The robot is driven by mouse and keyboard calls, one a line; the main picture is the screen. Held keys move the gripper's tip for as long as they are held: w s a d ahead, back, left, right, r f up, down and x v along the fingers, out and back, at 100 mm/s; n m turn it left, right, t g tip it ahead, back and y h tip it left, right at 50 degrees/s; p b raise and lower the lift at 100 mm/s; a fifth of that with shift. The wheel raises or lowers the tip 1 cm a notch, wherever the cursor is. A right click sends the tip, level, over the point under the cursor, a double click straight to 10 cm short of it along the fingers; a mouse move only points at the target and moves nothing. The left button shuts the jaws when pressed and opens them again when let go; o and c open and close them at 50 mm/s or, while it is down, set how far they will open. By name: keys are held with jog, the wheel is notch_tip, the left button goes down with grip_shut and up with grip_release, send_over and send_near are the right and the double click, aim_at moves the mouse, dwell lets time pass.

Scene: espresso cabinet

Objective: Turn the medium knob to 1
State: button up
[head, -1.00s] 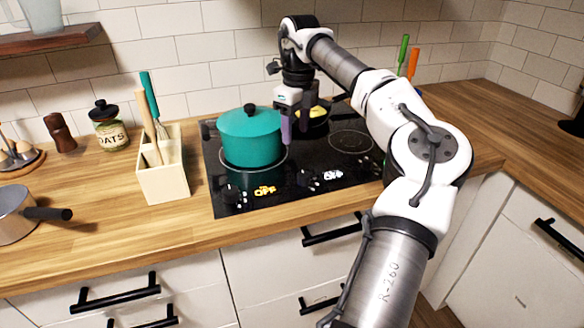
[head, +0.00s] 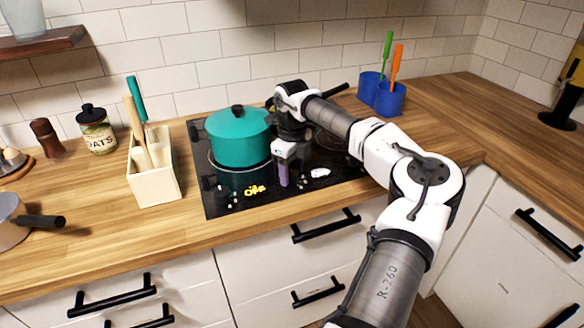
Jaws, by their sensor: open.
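The black cooktop (head: 212,169) has small dark control knobs along its front edge. One knob (head: 222,199) is at the front left, beside an orange display (head: 255,190) that reads OFF. Another knob (head: 302,183) is close to the right of my gripper, beside a white display (head: 320,173) too small to read. No knob is visibly labelled medium. My gripper (head: 284,180) points down over the front middle of the cooktop, open, with a purple finger showing. I cannot tell whether it touches anything. My arm hides the cooktop's right part.
A teal lidded pot (head: 238,138) stands just left of my gripper on the cooktop. A cream utensil holder (head: 158,178) stands to its left. Blue cups (head: 388,99) stand at the back right. The wooden counter (head: 450,110) on the right is mostly clear.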

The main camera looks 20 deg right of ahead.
jog(key=shift+f, duration=0.15)
jog(key=shift+c, duration=0.4)
jog(key=c, duration=0.9)
jog(key=m+b, duration=0.1)
jog(key=m, duration=0.2)
jog(key=m+b, duration=0.1)
jog(key=m, duration=0.3)
jog(key=shift+m+b, duration=0.3)
